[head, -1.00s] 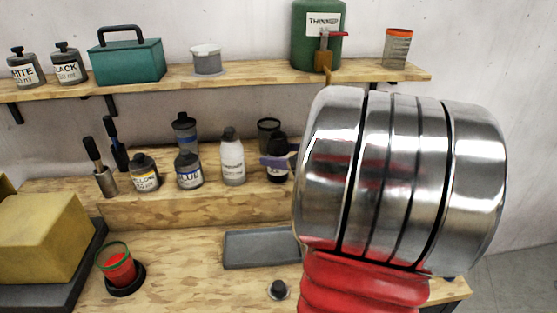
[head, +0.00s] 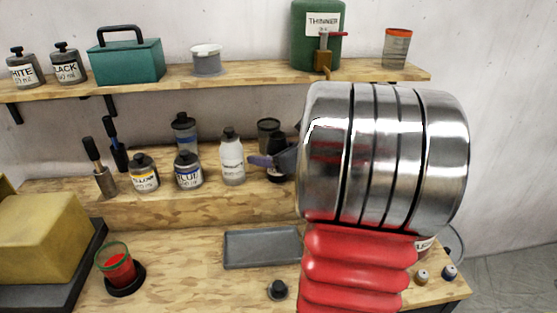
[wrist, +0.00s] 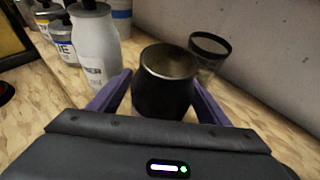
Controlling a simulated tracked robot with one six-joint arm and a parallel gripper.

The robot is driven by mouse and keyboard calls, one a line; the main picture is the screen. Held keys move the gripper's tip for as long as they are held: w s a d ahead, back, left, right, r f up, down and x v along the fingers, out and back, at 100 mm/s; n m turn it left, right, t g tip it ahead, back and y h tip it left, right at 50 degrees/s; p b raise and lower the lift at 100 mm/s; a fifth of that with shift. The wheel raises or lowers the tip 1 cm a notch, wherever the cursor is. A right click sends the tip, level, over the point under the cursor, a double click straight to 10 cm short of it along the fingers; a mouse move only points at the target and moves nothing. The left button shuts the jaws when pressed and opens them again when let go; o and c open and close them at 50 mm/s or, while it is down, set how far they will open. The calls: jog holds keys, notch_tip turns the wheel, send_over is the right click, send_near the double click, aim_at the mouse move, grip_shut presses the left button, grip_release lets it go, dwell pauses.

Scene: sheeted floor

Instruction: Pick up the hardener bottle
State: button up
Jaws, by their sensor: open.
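A white bottle with a dark cap (head: 232,158) stands on the raised wooden step; its long label is too small to read for certain, but it may be the hardener. It also shows at upper left in the wrist view (wrist: 95,50), outside my left finger. My gripper (wrist: 160,80) is open, its purple fingers either side of a dark round container (wrist: 163,92). I cannot tell whether they touch it. In the head view this dark container (head: 277,147) is partly hidden by my gripper (head: 264,161).
Yellow (head: 144,173) and blue (head: 188,171) paint bottles stand left of the white bottle. A clear jar (wrist: 209,52) is close behind the dark container, near the wall. A grey tray (head: 262,250) lies in front. The shelf (head: 270,75) hangs above.

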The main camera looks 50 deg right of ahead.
jog(key=shift+c, duration=0.3)
jog(key=c, duration=1.5)
jog(key=shift+o, duration=0.2)
jog(key=shift+r, duration=0.1)
